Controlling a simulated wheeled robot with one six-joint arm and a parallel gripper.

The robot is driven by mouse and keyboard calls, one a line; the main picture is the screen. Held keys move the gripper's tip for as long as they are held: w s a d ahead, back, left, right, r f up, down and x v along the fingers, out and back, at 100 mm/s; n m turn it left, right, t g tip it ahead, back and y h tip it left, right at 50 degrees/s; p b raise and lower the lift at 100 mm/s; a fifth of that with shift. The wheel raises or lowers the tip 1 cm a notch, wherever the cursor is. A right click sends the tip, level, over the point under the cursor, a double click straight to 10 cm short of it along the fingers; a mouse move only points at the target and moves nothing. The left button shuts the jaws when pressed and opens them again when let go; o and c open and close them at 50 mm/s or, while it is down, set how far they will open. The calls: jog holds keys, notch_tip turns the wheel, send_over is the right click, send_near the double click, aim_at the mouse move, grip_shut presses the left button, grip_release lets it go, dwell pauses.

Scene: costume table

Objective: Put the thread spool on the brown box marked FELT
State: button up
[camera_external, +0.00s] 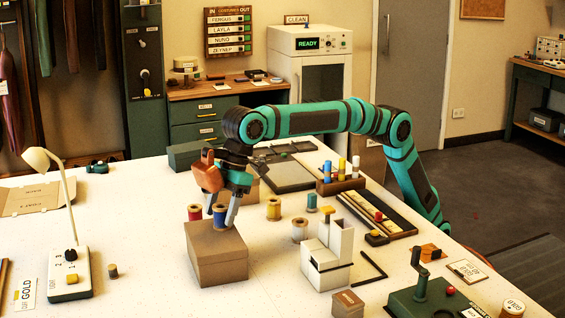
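A brown box (217,262) stands on the white table at the left of the middle, its lid flat and shut. No FELT marking can be read on the sides that show. My gripper (220,213) points down over the far part of the lid. Its fingers are close on both sides of a blue thread spool (220,216), which is upright at the lid; whether it touches the lid is hard to tell. A red spool (195,212) is just left of the gripper, at the box's far edge; its base is hidden.
A yellow spool (274,209), a tan spool (300,229) and a teal spool (312,202) stand to the right. A white block-like holder (328,255) stands right of the box. A lamp (67,230) stands at the left. The table in front of the box is clear.

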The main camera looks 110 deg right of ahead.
jog(key=v, duration=1.2)
jog(key=shift+s+r, duration=0.1)
jog(key=shift+r, duration=0.1)
jog(key=s+d+r+m+t, duration=0.1)
jog(key=s+d+r+t, duration=0.25)
jog(key=s+d, duration=0.75)
jog(key=s+d+r+m+t, duration=0.1)
jog(key=s+d+r+t, duration=0.35)
jog(key=s, duration=1.05)
jog(key=s+d+f+t, duration=0.1)
jog(key=s+d+f, duration=0.2)
jog(key=s, duration=0.6)
jog(key=s+d+f+m+t+h, duration=0.1)
jog(key=s+d+f, duration=0.3)
jog(key=s, duration=0.5)
jog(key=s+d+f+m+t, duration=0.1)
jog(key=s+d+f+t, duration=0.2)
jog(key=s+f, duration=0.3)
jog(key=s, duration=0.4)
jog(key=shift+d+f+h, duration=0.25)
jog(key=shift+d+h, duration=0.1)
jog(key=shift+h, duration=0.05)
